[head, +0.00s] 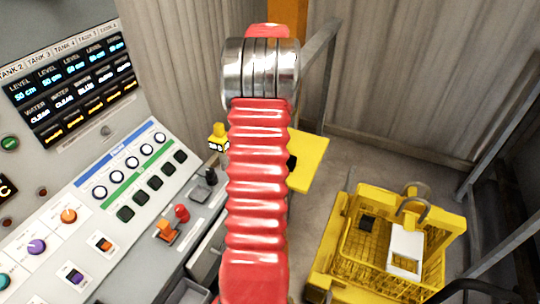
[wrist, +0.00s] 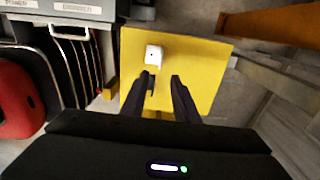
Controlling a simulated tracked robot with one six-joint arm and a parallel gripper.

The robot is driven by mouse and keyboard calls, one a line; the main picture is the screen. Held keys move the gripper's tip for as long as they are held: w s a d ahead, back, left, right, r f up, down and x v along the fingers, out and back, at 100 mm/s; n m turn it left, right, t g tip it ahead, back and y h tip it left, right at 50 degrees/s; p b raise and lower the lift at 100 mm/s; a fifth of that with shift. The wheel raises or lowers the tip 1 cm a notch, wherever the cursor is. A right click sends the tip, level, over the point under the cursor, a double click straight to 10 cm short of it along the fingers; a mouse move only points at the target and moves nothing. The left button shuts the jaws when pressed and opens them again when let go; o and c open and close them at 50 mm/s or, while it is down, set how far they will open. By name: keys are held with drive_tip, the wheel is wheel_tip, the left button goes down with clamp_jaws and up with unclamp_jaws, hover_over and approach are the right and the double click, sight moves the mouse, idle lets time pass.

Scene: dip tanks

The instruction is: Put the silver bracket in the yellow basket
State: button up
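In the wrist view a small pale block (wrist: 153,54) with a dark hole, possibly the silver bracket, lies on a yellow platform (wrist: 205,65). My gripper (wrist: 162,78) is open over the platform, its two dark fingers apart with nothing visible between them. The block shows just beyond the left fingertip; I cannot tell if they touch. In the head view my red arm hides the block and most of my gripper. The yellow basket (head: 358,262) stands at the lower right. A pale plate with a rectangular opening (head: 405,248) and a dark piece (head: 367,224) show in it.
The platform (head: 310,160) also shows right of my arm in the head view. A control console (head: 130,180) with knobs, buttons and small levers fills the left. Grey railings (head: 490,130) stand at the right. Floor shows between the platform and the basket.

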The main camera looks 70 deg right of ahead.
drive_tip(key=shift+f, duration=4.35)
drive_tip(key=shift+d+f, duration=0.15)
drive_tip(key=shift+f, duration=2.4)
drive_tip(key=shift+c, duration=0.3)
clamp_jaws()
